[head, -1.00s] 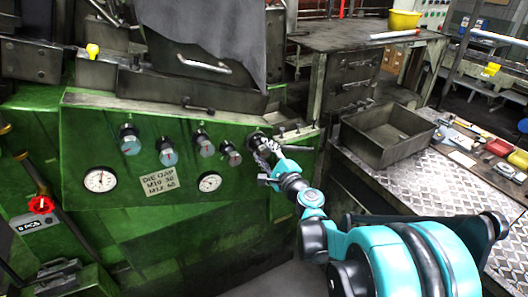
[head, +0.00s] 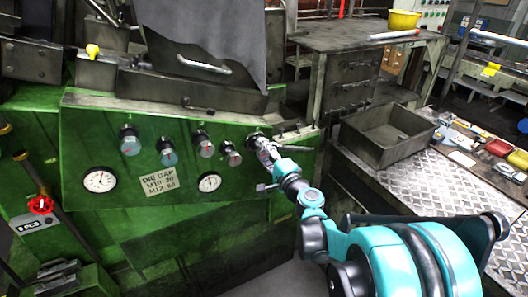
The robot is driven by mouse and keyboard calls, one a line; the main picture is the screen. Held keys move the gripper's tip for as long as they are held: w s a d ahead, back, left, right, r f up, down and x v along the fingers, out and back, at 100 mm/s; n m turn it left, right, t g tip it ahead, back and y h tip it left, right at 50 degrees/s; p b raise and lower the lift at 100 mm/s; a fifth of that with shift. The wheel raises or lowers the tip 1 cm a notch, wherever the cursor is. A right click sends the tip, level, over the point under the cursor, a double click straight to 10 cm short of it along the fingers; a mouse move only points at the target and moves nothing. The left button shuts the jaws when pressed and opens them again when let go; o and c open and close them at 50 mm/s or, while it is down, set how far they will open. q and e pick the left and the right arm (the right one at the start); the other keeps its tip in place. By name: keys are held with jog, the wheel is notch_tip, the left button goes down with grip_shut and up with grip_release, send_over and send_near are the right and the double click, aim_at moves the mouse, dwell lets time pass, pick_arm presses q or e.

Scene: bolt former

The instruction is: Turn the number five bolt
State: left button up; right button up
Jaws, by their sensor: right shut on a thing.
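The green machine panel (head: 100,222) carries a row of several bolt-like knobs. The first four from the left are uncovered: the first (head: 129,140), second (head: 167,152), third (head: 204,144) and fourth (head: 231,153). The fifth bolt (head: 253,138) is at the right end of the row, partly hidden by my right gripper (head: 263,149). My right gripper is shut on the fifth bolt, with its arm reaching in from the lower right. My left gripper is not in view.
Two dials, a left one (head: 100,180) and a right one (head: 209,182), flank a label plate (head: 159,181) below the bolts. A red knob (head: 41,205) sits at the far left. An open metal tray (head: 380,150) and a tread-plate bench (head: 425,185) stand at right.

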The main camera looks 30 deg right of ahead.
dwell(0.4)
jog(key=o, duration=1.2)
jog(key=shift+c, duration=0.2)
jog(key=s, duration=1.2)
